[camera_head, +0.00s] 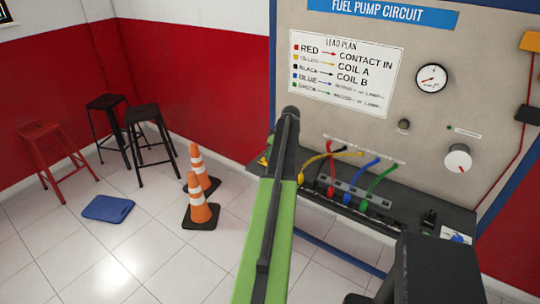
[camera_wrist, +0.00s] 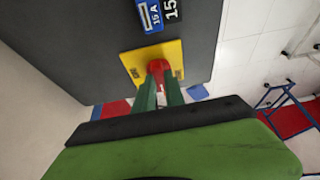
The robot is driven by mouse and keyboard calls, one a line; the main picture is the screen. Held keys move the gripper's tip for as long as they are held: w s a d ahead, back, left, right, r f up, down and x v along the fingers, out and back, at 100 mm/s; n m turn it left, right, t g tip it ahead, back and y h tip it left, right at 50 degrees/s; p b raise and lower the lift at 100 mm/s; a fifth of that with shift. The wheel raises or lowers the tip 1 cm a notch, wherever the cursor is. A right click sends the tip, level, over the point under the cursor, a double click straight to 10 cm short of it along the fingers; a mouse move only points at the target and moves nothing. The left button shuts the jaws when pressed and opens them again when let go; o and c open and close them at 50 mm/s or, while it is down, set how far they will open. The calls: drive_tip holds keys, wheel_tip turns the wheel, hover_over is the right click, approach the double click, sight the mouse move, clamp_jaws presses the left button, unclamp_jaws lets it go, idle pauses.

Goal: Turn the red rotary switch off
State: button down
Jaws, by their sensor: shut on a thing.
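The red rotary switch (camera_wrist: 158,67) sits on a yellow plate (camera_wrist: 134,66) with small dark lettering, at the edge of a dark grey surface in the wrist view. The two green fingers of my gripper (camera_wrist: 160,88) are shut on its red handle, one on each side. The fingers hide part of the handle, and I cannot read which position it points to. In the head view a bit of yellow (camera_head: 264,161) shows at the left end of the shelf; my arm hides the switch and fingertips there.
A blue 15 A label (camera_wrist: 150,16) lies near the plate. On the shelf (camera_head: 410,206), several coloured leads (camera_head: 372,170) plug into a socket strip right of my arm. The panel holds a gauge (camera_head: 431,78) and white knob (camera_head: 458,159). Cones (camera_head: 201,205) and stools stand left.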

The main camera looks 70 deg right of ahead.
drive_tip(key=shift+w, duration=0.2)
drive_tip(key=c, duration=1.4)
unclamp_jaws()
drive_tip(key=shift+s, duration=0.1)
drive_tip(key=p+v, duration=1.6)
drive_tip(key=v, duration=0.1)
drive_tip(key=shift+r, duration=0.15)
